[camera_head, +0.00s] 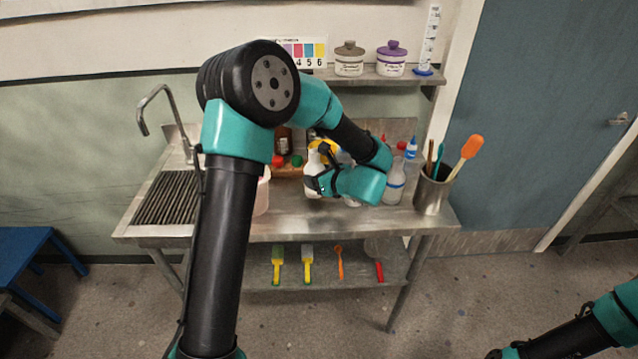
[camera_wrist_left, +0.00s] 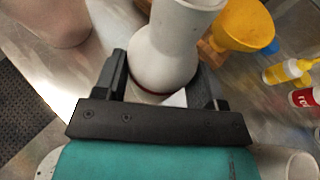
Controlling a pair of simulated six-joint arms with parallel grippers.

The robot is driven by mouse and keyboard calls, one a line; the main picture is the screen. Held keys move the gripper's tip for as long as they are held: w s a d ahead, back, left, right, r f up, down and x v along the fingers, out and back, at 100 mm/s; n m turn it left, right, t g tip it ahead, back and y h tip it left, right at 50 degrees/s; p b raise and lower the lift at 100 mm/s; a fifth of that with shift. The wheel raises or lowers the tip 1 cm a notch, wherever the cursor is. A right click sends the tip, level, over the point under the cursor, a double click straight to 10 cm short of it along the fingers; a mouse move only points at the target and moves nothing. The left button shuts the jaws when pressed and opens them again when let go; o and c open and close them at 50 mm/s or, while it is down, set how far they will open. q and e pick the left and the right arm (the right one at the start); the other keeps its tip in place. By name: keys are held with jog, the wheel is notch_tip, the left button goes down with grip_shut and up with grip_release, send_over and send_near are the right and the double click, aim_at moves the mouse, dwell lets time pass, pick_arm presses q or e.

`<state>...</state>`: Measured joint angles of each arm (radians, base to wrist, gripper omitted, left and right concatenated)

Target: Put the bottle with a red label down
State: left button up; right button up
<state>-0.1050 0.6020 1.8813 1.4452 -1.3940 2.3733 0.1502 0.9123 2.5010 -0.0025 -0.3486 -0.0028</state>
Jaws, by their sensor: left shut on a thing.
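My left gripper (camera_head: 322,172) reaches over the metal table and is shut on a white bottle (camera_head: 312,178). In the left wrist view, the bottle (camera_wrist_left: 168,52) stands between the two fingers (camera_wrist_left: 165,80), with its narrow neck toward the top edge. A thin dark red band shows low on its body; the gripper hides the rest of any label. I cannot tell whether its base touches the tabletop (camera_head: 290,222). My right gripper (camera_head: 505,354) is only partly in view at the bottom right, apart from the table.
A sink with a ribbed drainer (camera_head: 170,197) and a pink-white bucket (camera_head: 262,192) are on the left. A yellow funnel (camera_wrist_left: 240,22) is close beside the held bottle. A clear bottle (camera_head: 395,184) and a metal tool pot (camera_head: 432,190) stand right. The table's front strip is clear.

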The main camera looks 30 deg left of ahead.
pick_arm(q)
jog(key=shift+f, duration=1.3)
jog(key=shift+f, duration=0.1)
jog(key=o, duration=0.8)
jog(key=shift+s+d+r, duration=0.1)
jog(key=shift+d+r, duration=0.1)
jog(key=v, duration=1.1)
jog(key=shift+d, duration=0.25)
jog(key=shift+s, duration=0.1)
